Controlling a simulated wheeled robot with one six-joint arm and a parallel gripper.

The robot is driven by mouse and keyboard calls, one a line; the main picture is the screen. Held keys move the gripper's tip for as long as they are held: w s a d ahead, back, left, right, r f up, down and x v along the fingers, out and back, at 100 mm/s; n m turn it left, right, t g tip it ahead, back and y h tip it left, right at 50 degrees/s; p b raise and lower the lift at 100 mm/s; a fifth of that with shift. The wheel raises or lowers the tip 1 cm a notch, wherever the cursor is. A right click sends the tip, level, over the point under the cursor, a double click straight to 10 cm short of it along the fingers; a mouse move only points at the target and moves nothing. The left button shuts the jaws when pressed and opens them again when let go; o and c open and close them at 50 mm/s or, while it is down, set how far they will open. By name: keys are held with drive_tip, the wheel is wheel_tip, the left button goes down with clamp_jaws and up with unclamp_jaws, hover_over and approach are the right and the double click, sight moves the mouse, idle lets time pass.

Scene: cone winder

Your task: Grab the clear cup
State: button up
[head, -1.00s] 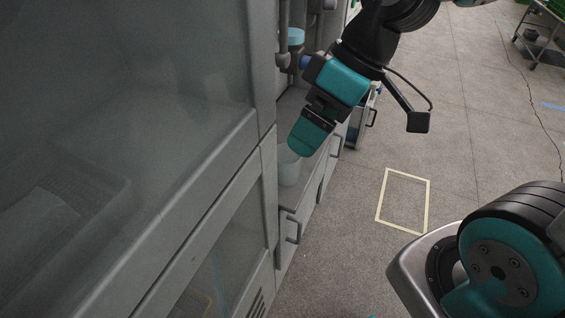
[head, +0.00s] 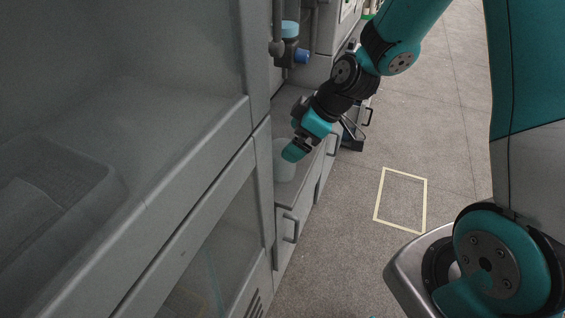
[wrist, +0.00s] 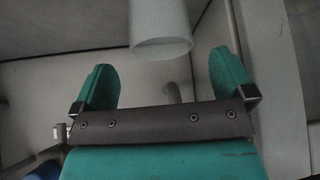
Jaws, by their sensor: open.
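The clear cup (head: 284,168) stands on the ledge of the grey cabinet in the head view, partly hidden behind my gripper (head: 293,152). It looks pale and translucent. In the wrist view the cup (wrist: 160,26) shows at the top middle, beyond the fingertips and between their lines. My gripper (wrist: 165,80) is open and empty, with its two teal fingers spread apart. The cup is not between the fingers.
A grey cabinet with a glass front (head: 130,130) fills the left side. A blue-topped fitting (head: 289,32) is above the ledge. Drawer handles (head: 290,226) stick out along the front. The floor with a taped rectangle (head: 402,200) is clear.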

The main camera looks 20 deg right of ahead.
sight(282, 161)
drive_tip(key=shift+p+x, duration=0.4)
drive_tip(key=shift+x, duration=2.55)
drive_tip(key=c, duration=0.9)
